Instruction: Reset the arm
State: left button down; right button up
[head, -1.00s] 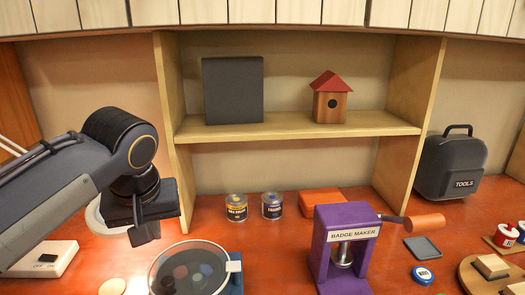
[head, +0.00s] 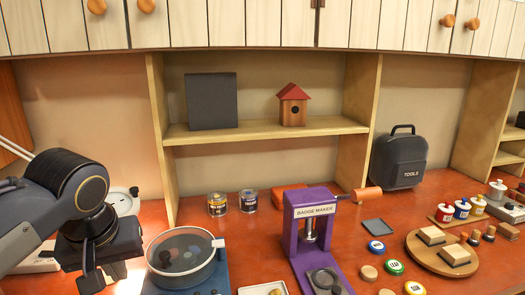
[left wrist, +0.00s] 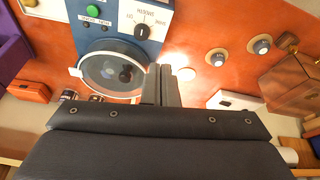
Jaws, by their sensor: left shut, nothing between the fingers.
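My left gripper (head: 103,277) is at the left of the head view, above the red-brown bench, just left of a round clear-lidded machine (head: 186,252). Its fingers point down and are shut, with nothing between them. In the left wrist view the shut fingers (left wrist: 163,80) lie beside the round lid of that machine (left wrist: 110,75), whose blue panel carries a black dial and a green button. I cannot tell whether the fingers touch the machine. My right gripper is in neither view.
A purple badge maker (head: 310,225) stands right of the round machine. Two small cans (head: 218,204) stand behind. A shelf holds a birdhouse (head: 293,105) and a dark panel (head: 212,100). A tools case (head: 399,160), paint bottles and a round wooden board (head: 420,255) are at right.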

pick_arm(q)
jog(key=s+d+f+m+t+h, duration=0.1)
jog(key=s+d+f+h, duration=0.1)
jog(key=s+f, duration=0.5)
jog(key=s+d+f+m+t+h, duration=0.1)
jog(key=s+f+h, duration=0.2)
jog(key=s+f, duration=0.4)
notch_tip(320, 180, down, 3)
jog(key=shift+d+r+m, duration=0.15)
jog(key=shift+d+m, duration=0.15)
jog(key=shift+d, duration=0.05)
